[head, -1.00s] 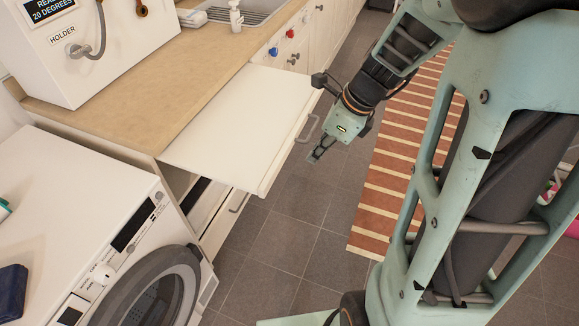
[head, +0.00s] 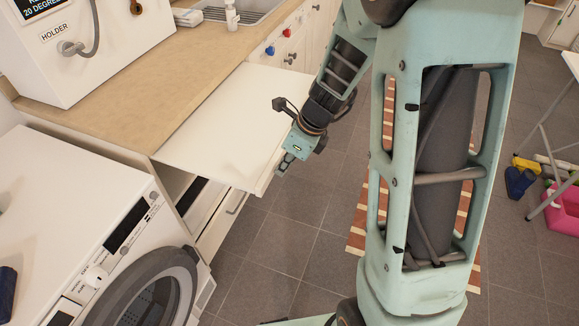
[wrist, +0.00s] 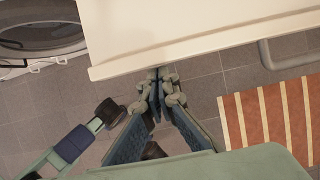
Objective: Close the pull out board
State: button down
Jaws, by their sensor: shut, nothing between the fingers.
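The white pull out board (head: 225,125) extends from under the counter in the head view. Its front edge also shows across the top of the wrist view (wrist: 180,28). A grey bar handle (wrist: 268,58) shows at the right of the wrist view, at the board's front. My gripper (head: 283,172) is at the board's front edge, toward its near corner. In the wrist view its fingers (wrist: 158,75) are together and empty, with the tips at the board's edge. I cannot tell whether they touch it.
The beige counter (head: 130,95) runs along the left. A washing machine (head: 75,215) stands at the near left. A striped rug (head: 362,215) lies on the grey tiled floor (head: 290,235). A pink container (head: 562,205) stands at the far right.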

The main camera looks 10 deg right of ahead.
aim_at(188, 143)
jog(key=shift+a, duration=0.1)
jog(key=w+a+p, duration=0.2)
jog(key=a+p, duration=0.1)
jog(key=a, duration=0.1)
jog(key=w+a+p, duration=0.3)
jog(key=a, duration=0.2)
jog(key=w+a+p, duration=0.3)
jog(key=a, duration=0.2)
jog(key=shift+w+a+r, duration=0.1)
jog(key=shift+a+r, duration=0.1)
jog(key=shift+r, duration=0.2)
jog(key=w+a+p, duration=0.1)
jog(key=w+a, duration=0.1)
jog(key=a, duration=0.1)
jog(key=w+a+p, duration=0.2)
jog(key=a, duration=0.1)
jog(key=w+a+p, duration=0.1)
jog(key=w+a, duration=0.1)
jog(key=a, duration=0.2)
jog(key=shift+f, duration=0.4)
